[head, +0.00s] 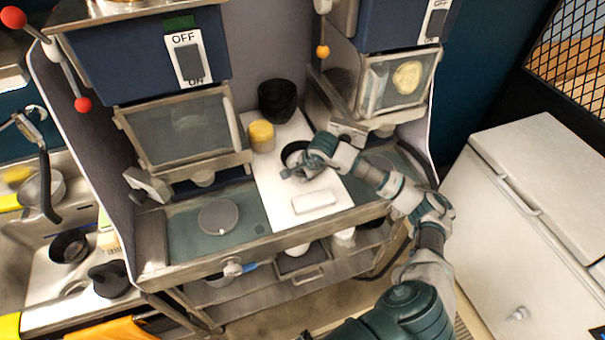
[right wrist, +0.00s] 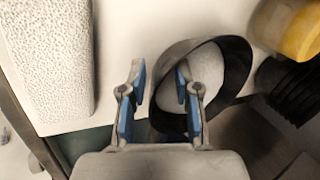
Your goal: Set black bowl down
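The black bowl (head: 293,150) is on the white board (head: 270,187) at the counter's middle, partly hidden by my right gripper (head: 303,170). In the right wrist view the bowl (right wrist: 205,48) shows a dark rim and a pale inside, and looks tilted. My right gripper (right wrist: 160,85) has its two blue-padded fingers apart, with the bowl's near wall between them. The right finger overlaps the bowl's opening, and a gap shows between the left finger and the wall. My left gripper is in neither view.
A yellow-topped container (head: 262,136) and a dark ridged stack (head: 277,100) stand behind the bowl. A white block (head: 314,202) lies on the board's front. A round grey disc (head: 218,217) lies on the left counter.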

